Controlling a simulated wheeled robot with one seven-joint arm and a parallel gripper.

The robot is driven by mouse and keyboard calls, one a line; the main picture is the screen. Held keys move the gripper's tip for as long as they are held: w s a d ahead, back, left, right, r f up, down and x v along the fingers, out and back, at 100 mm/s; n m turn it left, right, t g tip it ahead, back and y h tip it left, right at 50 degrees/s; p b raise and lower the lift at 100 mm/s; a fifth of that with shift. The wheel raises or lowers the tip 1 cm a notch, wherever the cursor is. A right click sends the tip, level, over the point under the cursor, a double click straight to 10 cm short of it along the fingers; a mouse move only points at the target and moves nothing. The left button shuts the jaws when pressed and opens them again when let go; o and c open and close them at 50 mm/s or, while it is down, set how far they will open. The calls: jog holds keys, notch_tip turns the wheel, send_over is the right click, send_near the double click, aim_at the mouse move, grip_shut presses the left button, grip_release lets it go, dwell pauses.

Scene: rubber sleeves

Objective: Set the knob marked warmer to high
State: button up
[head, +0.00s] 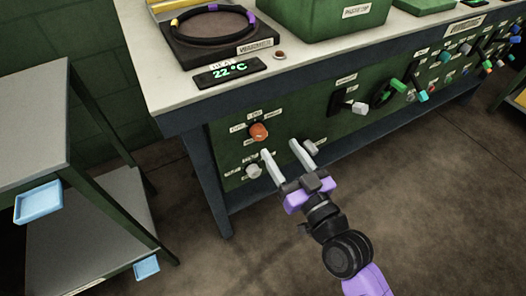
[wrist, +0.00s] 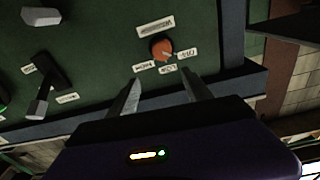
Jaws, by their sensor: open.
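The orange warmer knob (head: 259,132) sits on the green front panel of the bench. In the wrist view the knob (wrist: 161,47) shows upside down, with the WARMER plate (wrist: 155,27) and the labels HIGH (wrist: 144,65), LOW (wrist: 169,69) and OFF (wrist: 187,54) around it. A pale mark on the knob seems to point toward the OFF and LOW side; the exact setting is hard to tell. My gripper (head: 280,148) is open and empty in front of the panel, apart from the knob. In the wrist view its fingers (wrist: 161,80) straddle the knob's line.
A black lever switch (head: 350,103) is farther right. A display (head: 229,72) reads 22 °C beside the warmer plate (head: 246,52). A shelf (head: 85,215) stands left.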

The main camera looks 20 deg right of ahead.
aim_at(262, 136)
jog(key=shift+n+g+y, duration=0.3)
jog(key=shift+n+g, duration=0.1)
jog(key=shift+n, duration=0.2)
jog(key=w, duration=0.2)
jog(key=w+a+f, duration=0.1)
jog(key=w, duration=0.2)
jog(key=w+f+p, duration=0.1)
jog(key=w, duration=0.2)
jog(key=shift+a, duration=0.15)
grip_shut()
